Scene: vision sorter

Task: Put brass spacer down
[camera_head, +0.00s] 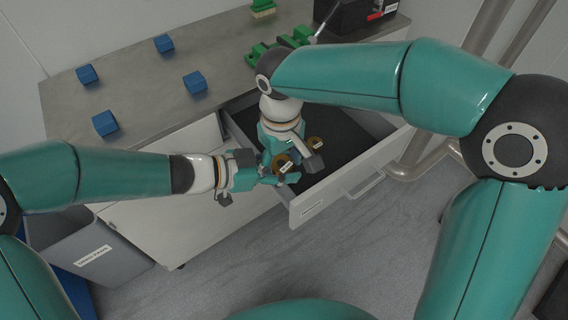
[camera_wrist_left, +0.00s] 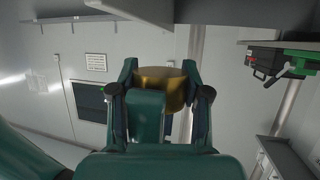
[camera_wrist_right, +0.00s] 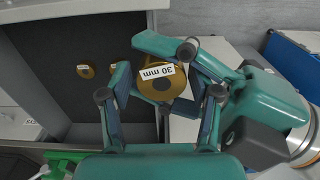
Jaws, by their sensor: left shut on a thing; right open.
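A brass spacer labelled 30 mm (camera_wrist_right: 160,78) is held in my left gripper (camera_head: 270,176), near the open drawer's front edge. The left wrist view shows the spacer (camera_wrist_left: 160,88) between that gripper's fingers. My right gripper (camera_wrist_right: 162,100) is open, reaching down over the drawer. In its wrist view its fingers lie on either side of the held spacer; whether they touch it I cannot tell. The drawer (camera_head: 342,182) is pulled out and has a dark lining.
Several blue blocks (camera_head: 196,82) stand on the grey bench top (camera_head: 140,95). A green vise (camera_head: 288,40) and a black box (camera_head: 350,14) are at the back right. A grey bin (camera_head: 95,250) stands at the lower left. The drawer's right part is clear.

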